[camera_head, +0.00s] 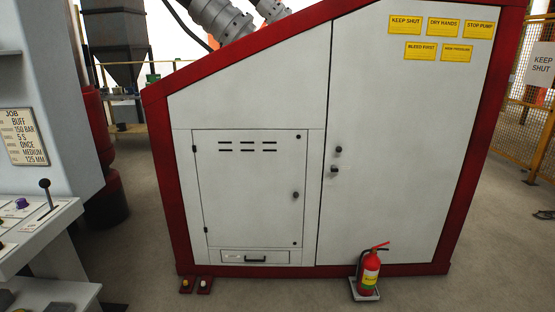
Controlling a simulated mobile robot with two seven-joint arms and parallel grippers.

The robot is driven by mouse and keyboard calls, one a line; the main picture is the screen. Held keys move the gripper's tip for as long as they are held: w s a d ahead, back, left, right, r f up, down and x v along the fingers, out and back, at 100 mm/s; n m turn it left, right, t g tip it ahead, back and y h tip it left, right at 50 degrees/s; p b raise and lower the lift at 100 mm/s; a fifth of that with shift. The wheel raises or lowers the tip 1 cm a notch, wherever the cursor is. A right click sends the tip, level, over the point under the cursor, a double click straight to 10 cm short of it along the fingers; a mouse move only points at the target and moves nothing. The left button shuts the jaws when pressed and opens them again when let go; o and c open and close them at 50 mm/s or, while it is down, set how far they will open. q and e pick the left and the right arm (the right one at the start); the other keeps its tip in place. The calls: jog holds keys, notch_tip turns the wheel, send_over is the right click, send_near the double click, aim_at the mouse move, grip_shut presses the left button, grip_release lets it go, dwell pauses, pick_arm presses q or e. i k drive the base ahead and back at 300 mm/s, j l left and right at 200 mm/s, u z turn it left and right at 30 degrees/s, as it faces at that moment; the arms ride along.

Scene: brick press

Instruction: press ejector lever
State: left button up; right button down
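A lever with a black ball knob (45,184) stands up from a grey control console (40,232) at the left edge. Its thin shaft comes out of a slot plate on the console top and leans slightly. I cannot read a label that names it as the ejector lever. Purple, green and other buttons sit beside it, partly cut off by the picture's edge. Neither of my grippers shows in the head view.
A large white cabinet (260,90) with red edges fills the middle, its doors shut. A fire extinguisher (371,272) stands at its foot on the right. A job sign (24,137) hangs above the console. Yellow fencing (530,130) is at right. Floor between console and cabinet is clear.

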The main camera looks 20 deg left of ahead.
aim_at(44, 183)
jog(key=i+u, duration=0.25)
jog(key=i, duration=0.35)
jog(key=i+u, duration=0.25)
jog(key=i, duration=0.35)
jog(key=i+u, duration=0.55)
jog(key=u, duration=0.15)
jog(key=i+l+u, duration=0.15)
jog(key=u, duration=0.2)
jog(key=i+j+u, duration=0.1)
jog(key=i+u, duration=0.15)
jog(key=u, duration=0.15)
jog(key=i+u, duration=0.2)
jog(key=u, duration=0.25)
jog(key=i+u, duration=0.25)
jog(key=u, duration=0.15)
jog(key=i+u, duration=0.3)
jog(key=u, duration=0.35)
